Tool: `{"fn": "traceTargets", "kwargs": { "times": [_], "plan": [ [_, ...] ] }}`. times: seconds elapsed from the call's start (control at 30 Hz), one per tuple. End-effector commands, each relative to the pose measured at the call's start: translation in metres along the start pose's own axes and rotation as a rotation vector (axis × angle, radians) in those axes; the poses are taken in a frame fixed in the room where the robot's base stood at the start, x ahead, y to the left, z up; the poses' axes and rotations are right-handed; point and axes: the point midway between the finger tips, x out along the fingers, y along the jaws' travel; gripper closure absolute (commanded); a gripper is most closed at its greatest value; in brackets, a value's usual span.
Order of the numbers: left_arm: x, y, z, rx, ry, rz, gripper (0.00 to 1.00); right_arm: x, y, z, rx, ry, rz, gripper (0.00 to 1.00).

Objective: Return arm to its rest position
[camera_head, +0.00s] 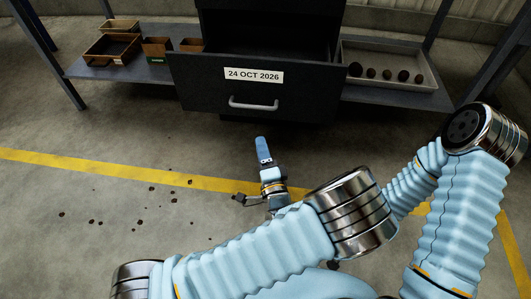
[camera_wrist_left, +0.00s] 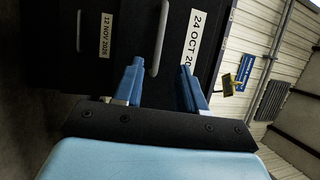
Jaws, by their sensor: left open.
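My left gripper (camera_head: 264,150) is in front of and below the dark drawer (camera_head: 200,85) labelled 24 OCT 2026, apart from its handle (camera_head: 254,104). In the left wrist view my left gripper (camera_wrist_left: 160,85) has its two blue fingers spread with nothing between them. The drawer's metal handle (camera_wrist_left: 160,38) shows beyond the fingers. The drawer is pulled out, and the part of its inside that shows looks dark and empty. My left forearm hides part of the floor. My right gripper is not in either view.
A shelf (camera_head: 385,97) stands behind, with a tray (camera_head: 425,62) of several potatoes at right and wooden boxes (camera_head: 112,47) at left. Dark clods (camera_head: 92,221) lie on the floor near a yellow line (camera_head: 110,173). A second drawer label (camera_wrist_left: 106,34) reads 12 NOV 2026.

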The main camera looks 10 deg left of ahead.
Motion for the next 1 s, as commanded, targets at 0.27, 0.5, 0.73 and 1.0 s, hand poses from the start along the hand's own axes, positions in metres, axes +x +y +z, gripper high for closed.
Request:
{"fn": "traceTargets", "kwargs": {
  "times": [0.27,0.5,0.73,1.0],
  "plan": [
    [0.002,0.001,0.001,-0.001,0.0,-0.001,0.6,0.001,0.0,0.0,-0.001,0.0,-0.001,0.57],
    [0.002,0.001,0.001,0.0,0.0,0.0,0.6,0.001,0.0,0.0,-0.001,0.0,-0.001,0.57],
    [0.006,0.016,0.011,-0.03,-0.019,0.081,0.6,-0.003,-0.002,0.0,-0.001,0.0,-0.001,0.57],
    [-0.034,0.141,0.085,-0.465,-0.322,0.83,0.6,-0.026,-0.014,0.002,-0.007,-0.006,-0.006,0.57]
  ]
}}
